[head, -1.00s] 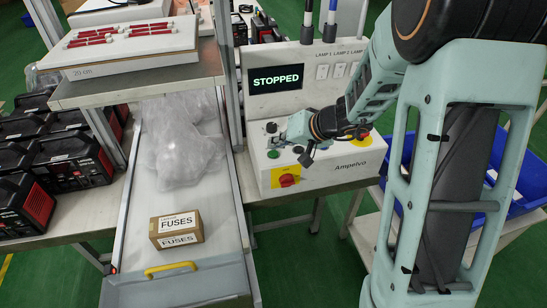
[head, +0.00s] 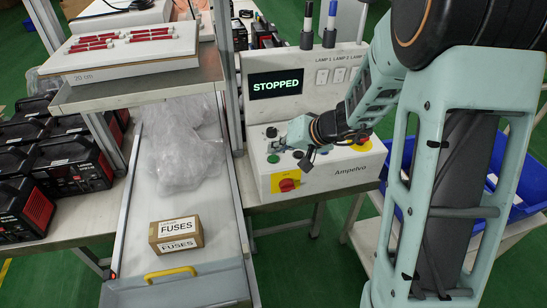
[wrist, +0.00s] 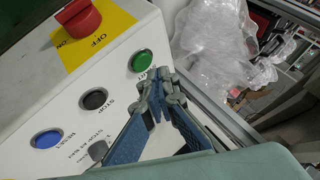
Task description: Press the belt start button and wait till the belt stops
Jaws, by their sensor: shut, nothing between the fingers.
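The white control box (head: 330,175) has a green button (head: 273,158), which also shows in the wrist view (wrist: 142,61) with its label partly hidden. A black STOP button (wrist: 94,99) and a blue button (wrist: 47,139) are beside it. The display (head: 275,83) reads STOPPED. My gripper (wrist: 160,88) is shut and empty, its fingertips over the panel close to the green button; I cannot tell whether they touch the panel. The belt (head: 205,212) carries a FUSES box (head: 176,233) near its front end and clear plastic bags (head: 180,155) behind it.
A red switch on a yellow plate (head: 288,182) sits on the box front. A shelf (head: 140,88) overhangs the belt at left. Black-red units (head: 70,165) stand on the left table. A blue bin (head: 500,190) is at right behind my arm.

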